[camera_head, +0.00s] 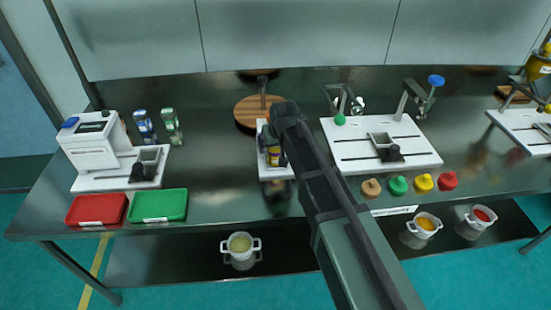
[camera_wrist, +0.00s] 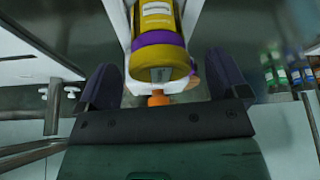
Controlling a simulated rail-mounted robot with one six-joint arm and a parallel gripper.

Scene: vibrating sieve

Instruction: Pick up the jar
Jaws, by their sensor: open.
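The jar (camera_wrist: 160,60) is yellow with a purple band and a pale label, and an orange piece (camera_wrist: 158,98) shows at its near end. In the wrist view it lies between the two dark fingers of my gripper (camera_wrist: 163,68), with a gap on each side. My gripper is open and not closed on it. In the head view a yellow and dark part of the jar (camera_head: 273,156) shows at a white stand (camera_head: 263,171), beside my gripper. My arm hides much of the jar and stand there.
A white board with a clamp (camera_head: 375,160) is close to the right of my arm. Colored caps (camera_head: 398,185) line the table front. Red (camera_head: 97,208) and green (camera_head: 158,204) trays are at the left. A round wooden board (camera_head: 252,112) is behind the stand.

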